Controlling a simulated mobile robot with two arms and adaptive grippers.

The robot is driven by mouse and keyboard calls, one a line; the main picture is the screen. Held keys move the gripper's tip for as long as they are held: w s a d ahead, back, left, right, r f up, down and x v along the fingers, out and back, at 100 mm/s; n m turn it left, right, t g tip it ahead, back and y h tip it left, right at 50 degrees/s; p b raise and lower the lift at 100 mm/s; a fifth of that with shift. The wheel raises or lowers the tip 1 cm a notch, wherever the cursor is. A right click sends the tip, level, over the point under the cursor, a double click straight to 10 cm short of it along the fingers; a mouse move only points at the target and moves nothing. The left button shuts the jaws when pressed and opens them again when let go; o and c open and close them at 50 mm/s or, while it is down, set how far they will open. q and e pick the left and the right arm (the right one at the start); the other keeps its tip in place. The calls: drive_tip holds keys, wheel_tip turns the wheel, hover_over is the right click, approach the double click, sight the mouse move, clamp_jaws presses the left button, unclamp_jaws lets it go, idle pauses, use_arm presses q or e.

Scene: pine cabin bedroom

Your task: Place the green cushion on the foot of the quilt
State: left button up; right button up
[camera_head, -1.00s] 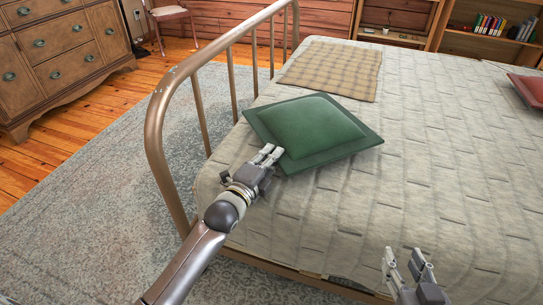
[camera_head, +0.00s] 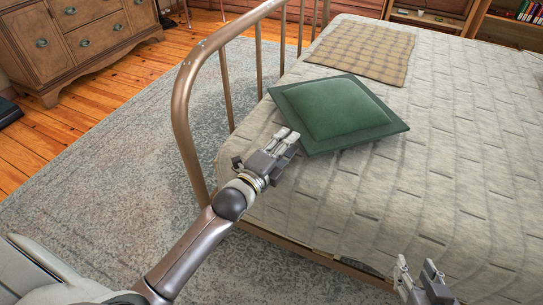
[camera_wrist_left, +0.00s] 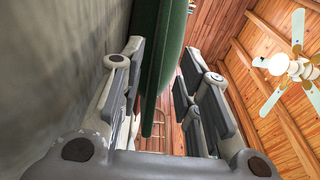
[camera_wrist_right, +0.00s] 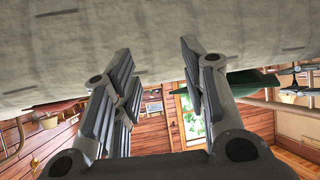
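The green cushion (camera_head: 340,107) lies flat on the pale quilt (camera_head: 450,180), near the metal bed rail and in front of a plaid blanket. My left gripper (camera_head: 288,139) is at the cushion's near left edge, fingers pointing toward it. In the left wrist view the cushion (camera_wrist_left: 172,50) shows edge-on between the open, parted fingers; I cannot tell whether they touch it. My right gripper (camera_head: 417,272) is open and empty at the near side of the bed. The cushion also shows in the right wrist view (camera_wrist_right: 250,83), beyond the right fingers.
The brown metal bed rail (camera_head: 182,115) curves up left of the cushion. The plaid blanket (camera_head: 363,52) lies behind it. The quilt right of the cushion is clear. A wooden dresser (camera_head: 85,38) and a rug (camera_head: 110,150) are at left.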

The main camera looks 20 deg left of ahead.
use_arm(q)
drive_tip(key=s, duration=0.2)
drive_tip(key=s+a, duration=0.1)
drive_tip(key=s, duration=0.2)
drive_tip(key=s+p, duration=0.1)
drive_tip(key=s, duration=0.1)
drive_tip(key=shift+s+a+f, duration=0.1)
drive_tip(key=shift+s+a, duration=0.2)
use_arm(e)
drive_tip(key=s+d+f+g+h, duration=0.1)
drive_tip(key=s+d+f+g, duration=0.1)
drive_tip(key=s+f+g, duration=0.1)
drive_tip(key=shift+s+f+g, duration=0.3)
drive_tip(key=shift+s+f, duration=0.3)
drive_tip(key=shift+s, duration=0.6)
